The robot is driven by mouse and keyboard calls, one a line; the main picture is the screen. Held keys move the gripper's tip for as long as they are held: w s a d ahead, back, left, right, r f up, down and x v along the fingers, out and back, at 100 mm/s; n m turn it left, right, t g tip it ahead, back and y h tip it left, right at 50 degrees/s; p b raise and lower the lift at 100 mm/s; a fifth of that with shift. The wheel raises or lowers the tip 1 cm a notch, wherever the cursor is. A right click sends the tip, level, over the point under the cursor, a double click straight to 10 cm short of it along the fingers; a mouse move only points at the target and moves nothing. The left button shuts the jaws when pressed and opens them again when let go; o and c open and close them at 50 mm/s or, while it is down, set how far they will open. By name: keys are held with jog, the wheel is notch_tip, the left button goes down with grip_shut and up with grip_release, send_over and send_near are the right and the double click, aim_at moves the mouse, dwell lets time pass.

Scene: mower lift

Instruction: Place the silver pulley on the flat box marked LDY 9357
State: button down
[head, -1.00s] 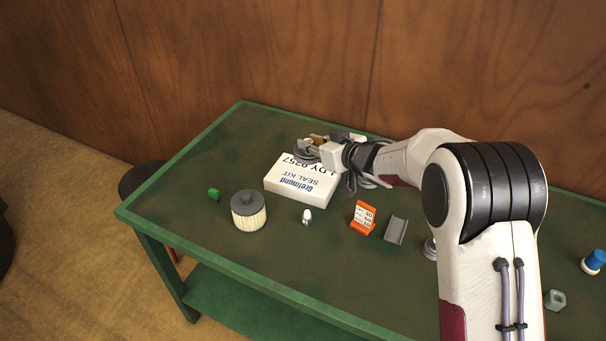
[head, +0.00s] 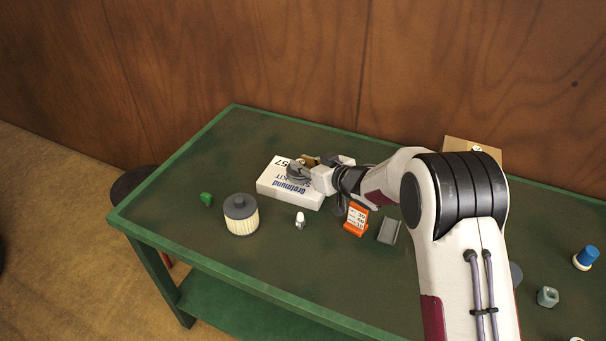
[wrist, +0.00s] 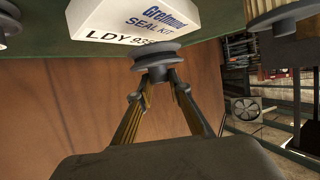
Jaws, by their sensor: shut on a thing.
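The silver pulley (head: 298,172) is a grey stepped disc; it also shows in the wrist view (wrist: 155,58). My gripper (head: 310,166) is shut on it, with both fingertips at its hub in the wrist view (wrist: 157,77). The flat white box (head: 272,188) lies on the green table, with "Grefmund SEAL KIT" and part of its LDY marking readable in the wrist view (wrist: 180,17). In the head view the pulley overlaps the box's far right part. I cannot tell whether it touches the box top.
A cream filter with a dark cap (head: 241,216), a green piece (head: 206,199), a small white piece (head: 300,220), an orange label stand (head: 355,218) and a grey bracket (head: 389,230) stand nearby. A blue-capped item (head: 587,259) is far right. The table's left corner (head: 160,215) is clear.

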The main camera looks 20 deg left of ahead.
jog(key=shift+f, duration=0.15)
jog(key=shift+f, duration=1.75)
jog(key=shift+f, duration=0.15)
jog(key=c, duration=1.9)
grip_release()
jog(key=shift+v, duration=6.1)
